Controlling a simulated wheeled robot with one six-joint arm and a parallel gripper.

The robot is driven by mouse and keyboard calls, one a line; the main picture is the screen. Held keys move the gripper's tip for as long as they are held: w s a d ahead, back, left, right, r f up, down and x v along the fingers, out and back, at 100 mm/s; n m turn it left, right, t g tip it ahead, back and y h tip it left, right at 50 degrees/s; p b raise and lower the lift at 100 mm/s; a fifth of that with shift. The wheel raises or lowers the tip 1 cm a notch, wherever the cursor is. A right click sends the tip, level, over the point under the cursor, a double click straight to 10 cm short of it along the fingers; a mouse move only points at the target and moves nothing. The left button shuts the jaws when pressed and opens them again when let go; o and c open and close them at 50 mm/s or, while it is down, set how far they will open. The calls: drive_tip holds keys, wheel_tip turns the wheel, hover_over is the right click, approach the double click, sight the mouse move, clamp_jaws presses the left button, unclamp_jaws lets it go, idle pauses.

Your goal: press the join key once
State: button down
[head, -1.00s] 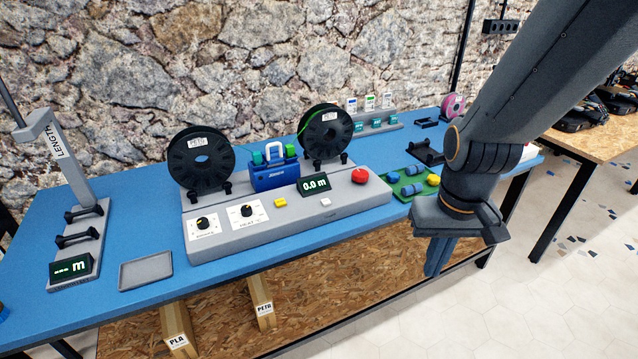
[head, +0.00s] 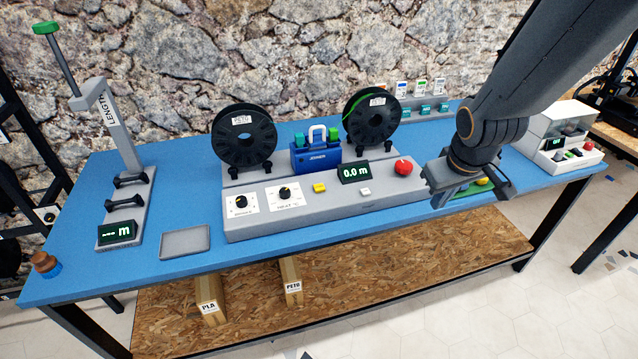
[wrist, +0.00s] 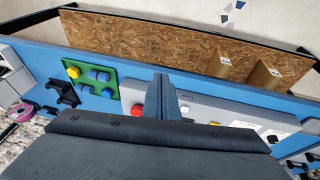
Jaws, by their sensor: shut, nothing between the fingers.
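The grey joiner console (head: 330,213) stands on the blue table. On it are a yellow key (head: 319,188), a white key (head: 365,192) and a red mushroom button (head: 403,167). No lettering on the keys is readable, so I cannot tell which is the join key. The blue joiner unit (head: 316,157) sits behind them; the display (head: 354,172) reads 0.0 m. My gripper (head: 438,198) is shut and empty, near the console's right end. In the wrist view, its fingers (wrist: 164,90) point past the red button (wrist: 137,109), apart from the keys.
Two black spools (head: 243,138) (head: 372,120) stand behind the console. Dials are at its left. A grey tray (head: 185,242) and the length gauge (head: 121,140) stand farther left. A green tray (wrist: 105,72) with blue and yellow pieces lies beyond the console's right end.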

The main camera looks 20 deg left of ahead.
drive_tip(key=w+a+n+t+y+p, duration=0.25)
drive_tip(key=w+a+n, duration=0.45)
drive_tip(key=a, duration=0.8)
drive_tip(key=r+n+y, duration=0.1)
drive_tip(key=n+y, duration=0.2)
drive_tip(key=n, duration=0.1)
hover_over(321, 189)
drive_tip(key=shift+r+p, duration=0.1)
drive_tip(key=shift+p, duration=0.3)
wheel_tip(321, 189, down, 9)
drive_tip(key=b, duration=0.7)
drive_tip(key=shift+d+r+b, duration=0.1)
drive_tip(key=shift+b, duration=0.2)
drive_tip(key=shift+f+b, duration=0.35)
drive_tip(key=shift+f, duration=0.1)
